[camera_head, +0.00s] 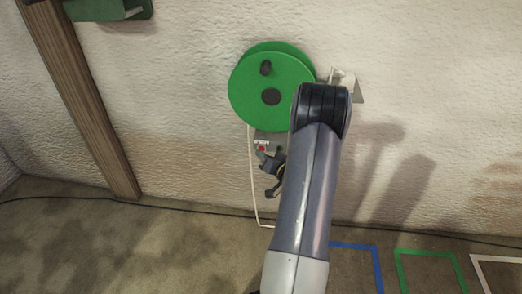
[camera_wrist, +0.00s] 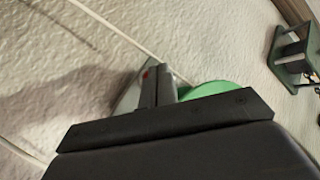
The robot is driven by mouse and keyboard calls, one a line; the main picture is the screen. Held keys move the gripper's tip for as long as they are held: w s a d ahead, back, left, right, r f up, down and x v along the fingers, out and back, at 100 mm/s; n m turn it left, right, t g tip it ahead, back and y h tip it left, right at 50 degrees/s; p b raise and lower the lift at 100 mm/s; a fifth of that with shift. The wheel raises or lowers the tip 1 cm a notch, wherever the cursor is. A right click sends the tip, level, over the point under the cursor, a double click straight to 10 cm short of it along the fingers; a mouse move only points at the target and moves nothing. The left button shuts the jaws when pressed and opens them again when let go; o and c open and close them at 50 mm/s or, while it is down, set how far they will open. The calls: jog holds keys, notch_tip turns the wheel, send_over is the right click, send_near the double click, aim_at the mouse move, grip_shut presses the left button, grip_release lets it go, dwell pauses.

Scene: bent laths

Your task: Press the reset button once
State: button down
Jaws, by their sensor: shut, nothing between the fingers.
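The reset button appears as a small red spot (camera_head: 262,149) on a small grey-and-white fitting on the wall, just below a green reel. In the wrist view a bit of red (camera_wrist: 146,75) shows beside the fingertips. My gripper (camera_wrist: 158,74) is shut and empty, its two fingers together, with the tips close to the red spot. I cannot tell whether they touch it. In the head view my gripper (camera_head: 266,156) is small and dark, just below and right of the button, partly hidden by my arm.
The green reel (camera_head: 250,92) with a dark knob and hub is on the wall above the button. A pale cord (camera_head: 251,185) hangs below it. A wooden post (camera_head: 85,100) stands left. Blue (camera_head: 376,262), green (camera_head: 430,252) and white outlines mark the floor. A dark cable runs along the wall's foot.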

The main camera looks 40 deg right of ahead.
jog(key=shift+w+d, duration=0.35)
dwell(0.6)
jog(key=shift+s+a, duration=0.1)
jog(key=shift+s, duration=0.05)
jog(key=shift+s+a, duration=0.5)
jog(key=shift+a, duration=0.1)
jog(key=shift+s+a, duration=1.6)
jog(key=shift+a, duration=0.3)
jog(key=s+a+b, duration=0.1)
jog(key=s+a, duration=0.1)
jog(key=a, duration=0.1)
jog(key=shift+s, duration=0.25)
